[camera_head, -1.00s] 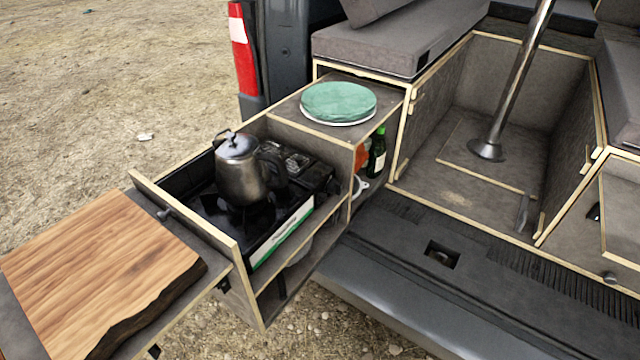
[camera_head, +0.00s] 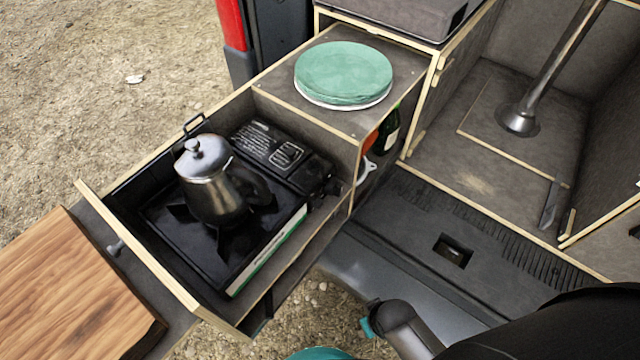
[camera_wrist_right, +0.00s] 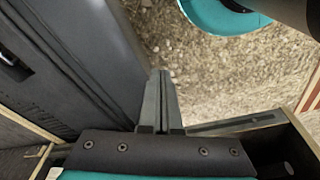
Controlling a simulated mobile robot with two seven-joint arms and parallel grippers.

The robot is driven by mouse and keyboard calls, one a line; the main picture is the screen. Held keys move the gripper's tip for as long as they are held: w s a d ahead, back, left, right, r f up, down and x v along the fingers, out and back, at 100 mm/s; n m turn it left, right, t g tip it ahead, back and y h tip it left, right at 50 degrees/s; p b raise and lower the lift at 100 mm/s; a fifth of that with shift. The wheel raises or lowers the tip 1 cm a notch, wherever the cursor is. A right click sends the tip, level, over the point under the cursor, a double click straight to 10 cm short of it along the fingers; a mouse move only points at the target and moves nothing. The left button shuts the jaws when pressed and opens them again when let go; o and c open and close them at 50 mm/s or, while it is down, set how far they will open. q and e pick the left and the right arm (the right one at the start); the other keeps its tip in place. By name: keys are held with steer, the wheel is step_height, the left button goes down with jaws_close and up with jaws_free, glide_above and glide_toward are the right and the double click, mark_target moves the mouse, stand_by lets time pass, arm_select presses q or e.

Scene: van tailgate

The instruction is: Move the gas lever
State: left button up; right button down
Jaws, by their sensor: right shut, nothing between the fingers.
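A black gas stove (camera_head: 180,231) with a white and green front strip sits in the pulled-out wooden drawer in the head view. Its dark control housing (camera_head: 285,160) lies at the rear right of the burner. The gas lever is too small and dark to pick out. A steel kettle (camera_head: 205,170) with a dark handle stands on the burner. My right gripper (camera_wrist_right: 160,102) is in the wrist view, its two fingers together and empty, over gravel beside the van's bumper, apart from the stove. In the head view I cannot make out its fingers. My left gripper is not in view.
A wooden board (camera_head: 70,290) is at the left of the drawer. A green plate-like disc (camera_head: 343,72) sits on the cabinet top. A green bottle (camera_head: 388,130) stands in the cabinet. The dark bumper (camera_head: 370,275) and a metal post (camera_head: 545,75) lie to the right.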

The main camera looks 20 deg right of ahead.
steer(key=w+a+r+n+t+y+p, duration=0.1)
steer(key=w+a+r, duration=0.15)
steer(key=r, duration=0.45)
steer(key=w+a+r+p, duration=0.15)
steer(key=w+r, duration=0.25)
steer(key=r, duration=0.4)
steer(key=w+a+r+n+t+y+p, duration=0.1)
steer(key=w+r+p, duration=0.15)
steer(key=r, duration=0.45)
steer(key=w+a+r+n+g+y, duration=0.25)
steer(key=w+a+r+n, duration=0.25)
steer(key=a+r+n, duration=0.4)
steer(key=w+d+f+n+g+h, duration=0.1)
steer(key=w+d+n+h, duration=0.1)
steer(key=w+d, duration=0.5)
steer(key=d, duration=0.3)
steer(key=shift+w+d, duration=0.2)
steer(key=shift+w, duration=0.05)
steer(key=shift+f, duration=0.2)
